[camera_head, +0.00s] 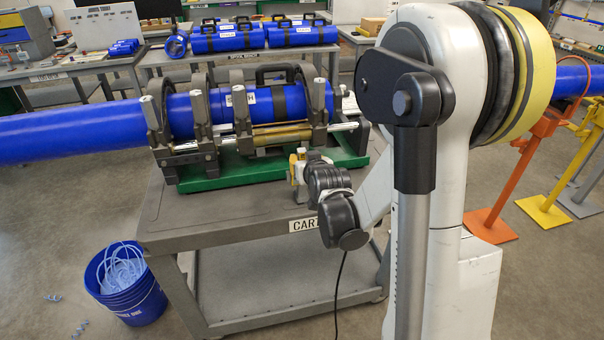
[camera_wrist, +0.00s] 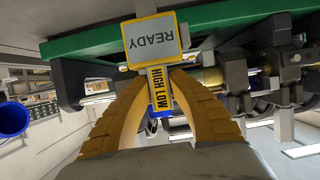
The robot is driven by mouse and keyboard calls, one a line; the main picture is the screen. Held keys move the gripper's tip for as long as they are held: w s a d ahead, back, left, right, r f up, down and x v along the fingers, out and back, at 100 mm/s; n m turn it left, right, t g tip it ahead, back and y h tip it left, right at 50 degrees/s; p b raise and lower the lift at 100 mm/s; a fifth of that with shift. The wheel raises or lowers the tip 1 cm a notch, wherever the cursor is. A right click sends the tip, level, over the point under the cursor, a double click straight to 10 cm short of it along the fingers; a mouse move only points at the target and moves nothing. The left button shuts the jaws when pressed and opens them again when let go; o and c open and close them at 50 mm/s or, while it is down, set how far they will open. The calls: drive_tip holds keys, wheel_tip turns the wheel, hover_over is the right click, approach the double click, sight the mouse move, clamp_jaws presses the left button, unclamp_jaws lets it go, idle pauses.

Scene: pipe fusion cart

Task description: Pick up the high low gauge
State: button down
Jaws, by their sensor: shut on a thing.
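The high low gauge (camera_wrist: 153,42) shows in the wrist view with a light grey face reading READY and a yellow stem lettered HIGH LOW. The yellow fingers of my gripper (camera_wrist: 162,92) are closed on the stem from both sides. In the head view my gripper (camera_head: 299,168) is at the right front of the cart top, just in front of the green machine base. The gauge is small there and mostly hidden by my gripper and wrist. I cannot tell whether it touches the cart.
The fusion machine (camera_head: 255,120) on its green base (camera_head: 240,170) clamps a long blue pipe (camera_head: 70,132) on the grey cart (camera_head: 205,215). A blue bucket (camera_head: 130,290) stands on the floor at left. Pipe stands (camera_head: 505,190) are at right. The cart's front left top is clear.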

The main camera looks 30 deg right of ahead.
sight(305, 150)
drive_tip(key=shift+r+p, duration=0.35)
drive_tip(key=shift+r, duration=0.15)
drive_tip(key=r, duration=0.1)
drive_tip(key=r+p, duration=0.2)
drive_tip(key=shift+s+d+r, duration=0.25)
drive_tip(key=shift+d+r, duration=0.05)
drive_tip(key=shift+r, duration=0.1)
drive_tip(key=s+d+r+p, duration=0.4)
drive_tip(key=s+d+r, duration=0.2)
drive_tip(key=s+d, duration=0.1)
drive_tip(key=shift+s+d, duration=0.15)
drive_tip(key=shift+s, duration=0.4)
